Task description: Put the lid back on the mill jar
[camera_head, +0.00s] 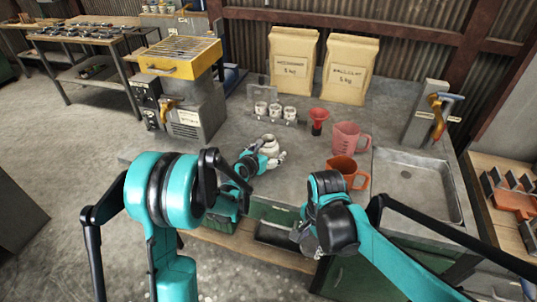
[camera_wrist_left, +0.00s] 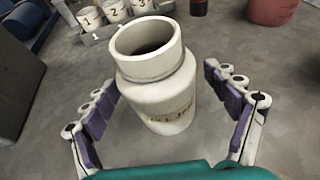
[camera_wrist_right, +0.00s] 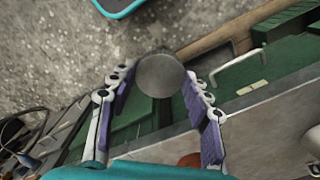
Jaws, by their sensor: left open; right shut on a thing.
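The mill jar (camera_wrist_left: 155,85) is cream white and upright on the grey bench, with its mouth open and dark inside. It also shows in the head view (camera_head: 269,143). My left gripper (camera_wrist_left: 165,92) is open, with its purple-padded fingers on either side of the jar and visible gaps to it. My right gripper (camera_wrist_right: 160,82) is shut on a round grey disc, the lid (camera_wrist_right: 159,75), held by its edges between the fingertips. In the head view my right gripper (camera_head: 306,240) is low at the bench's front edge; the lid cannot be made out there.
Numbered cups (camera_head: 275,111) stand in a holder behind the jar. Two paper sacks (camera_head: 345,68) stand at the back.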

